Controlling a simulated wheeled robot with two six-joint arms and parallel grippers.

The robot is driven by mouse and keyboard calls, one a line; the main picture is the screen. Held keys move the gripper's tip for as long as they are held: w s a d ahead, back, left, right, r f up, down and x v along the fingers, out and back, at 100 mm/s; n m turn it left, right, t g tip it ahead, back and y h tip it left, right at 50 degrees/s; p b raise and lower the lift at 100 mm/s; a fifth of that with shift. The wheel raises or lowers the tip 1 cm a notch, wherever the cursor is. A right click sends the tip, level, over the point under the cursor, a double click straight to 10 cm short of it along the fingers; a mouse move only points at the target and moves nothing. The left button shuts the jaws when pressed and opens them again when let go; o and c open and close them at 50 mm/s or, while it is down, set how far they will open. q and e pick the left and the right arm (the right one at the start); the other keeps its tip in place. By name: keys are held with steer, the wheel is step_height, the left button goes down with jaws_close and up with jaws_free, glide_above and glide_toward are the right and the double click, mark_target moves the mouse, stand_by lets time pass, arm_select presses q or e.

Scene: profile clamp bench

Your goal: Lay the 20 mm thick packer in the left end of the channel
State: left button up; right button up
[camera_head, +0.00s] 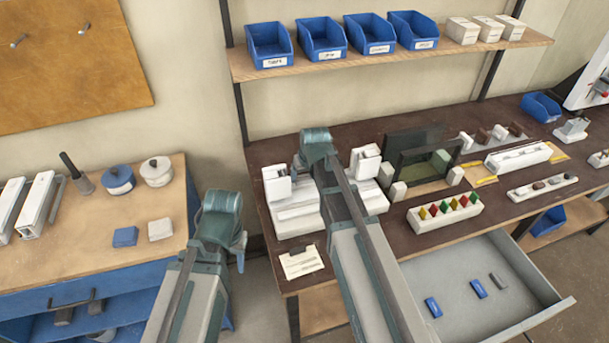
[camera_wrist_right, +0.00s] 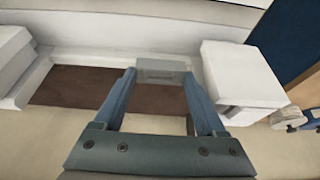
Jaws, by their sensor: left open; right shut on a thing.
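My right gripper (camera_wrist_right: 160,75) is shut on a light grey block (camera_wrist_right: 160,66), seen in the right wrist view between its two blue fingers. I take it for the packer; its thickness cannot be read. The block is by a white ledge, with a white block (camera_wrist_right: 243,75) to its right and another at the left. Whether it touches anything cannot be told. In the head view my right gripper (camera_head: 316,145) is over the white clamp fixture (camera_head: 295,212), its fingertips hidden. My left gripper (camera_head: 238,250) is open, in front of the gap between the benches. I cannot single out the channel.
A paper card (camera_head: 300,263) lies at the bench's front edge. A dark frame (camera_head: 415,150) and a row of coloured pieces (camera_head: 445,213) stand right of the fixture.

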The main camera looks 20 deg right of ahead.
mark_target(305, 182)
steer(key=shift+f+b, duration=2.25)
steer(key=shift+f, duration=0.15)
steer(key=shift+r, duration=0.1)
steer(key=o, duration=1.2)
steer(key=shift+o, duration=0.2)
step_height(305, 182, up, 8)
steer(key=p, duration=0.8)
